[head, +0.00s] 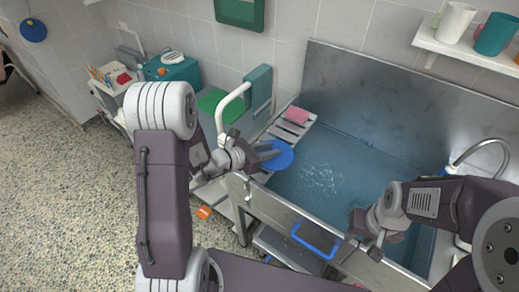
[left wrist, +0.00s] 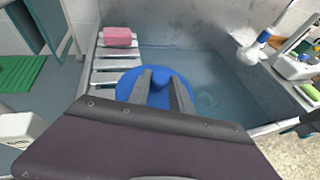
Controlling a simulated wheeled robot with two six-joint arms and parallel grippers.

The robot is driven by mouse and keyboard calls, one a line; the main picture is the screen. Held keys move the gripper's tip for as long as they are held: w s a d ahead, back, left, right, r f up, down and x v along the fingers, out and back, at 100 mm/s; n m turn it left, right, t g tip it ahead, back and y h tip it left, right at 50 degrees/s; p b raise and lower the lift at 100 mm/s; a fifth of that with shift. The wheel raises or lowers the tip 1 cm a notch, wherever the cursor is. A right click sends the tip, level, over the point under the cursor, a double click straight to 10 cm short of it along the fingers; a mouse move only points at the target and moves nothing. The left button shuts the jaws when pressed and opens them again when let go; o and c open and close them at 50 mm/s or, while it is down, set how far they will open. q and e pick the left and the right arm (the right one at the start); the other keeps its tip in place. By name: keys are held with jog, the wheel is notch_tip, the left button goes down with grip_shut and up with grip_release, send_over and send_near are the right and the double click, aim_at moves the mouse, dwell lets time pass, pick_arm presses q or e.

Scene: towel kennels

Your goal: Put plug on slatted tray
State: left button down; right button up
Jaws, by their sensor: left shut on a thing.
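The plug is a round blue disc (head: 284,156) with a raised blue knob in its middle. My left gripper (head: 266,151) is shut on the plug. In the left wrist view my two fingers (left wrist: 160,85) stand on either side of the knob of the plug (left wrist: 126,86). The white slatted tray (head: 285,133) lies at the left end of the sink, and its slats (left wrist: 112,65) show beside the plug. The plug overlaps the tray's right edge and the water in view; its height above them is unclear. My right gripper (head: 364,245) appears open and empty at the sink's front right.
A pink block (head: 297,115) lies on the far end of the slatted tray. The metal sink (head: 335,165) holds water, with a tap (head: 485,150) at the right. A blue handle (head: 315,243) is on the front. A teal towel (head: 258,90) hangs left of the tray.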

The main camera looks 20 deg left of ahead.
pick_arm(q)
jog(key=w+a+f, duration=0.1)
jog(key=a, duration=0.1)
jog(key=w+a+f, duration=0.1)
jog(key=a, duration=0.1)
jog(key=a+f, duration=0.2)
jog(key=shift+w+a, duration=0.15)
jog(key=shift+w, duration=0.25)
notch_tip(320, 180, down, 4)
jog(key=b, duration=0.3)
jog(key=shift+f+b, duration=0.25)
jog(key=shift+b, duration=0.1)
jog(key=shift+r, duration=0.2)
jog(key=shift+f, duration=0.2)
jog(key=c, duration=1.1)
grip_release()
jog(key=shift+c, duration=0.2)
jog(key=shift+r, duration=0.15)
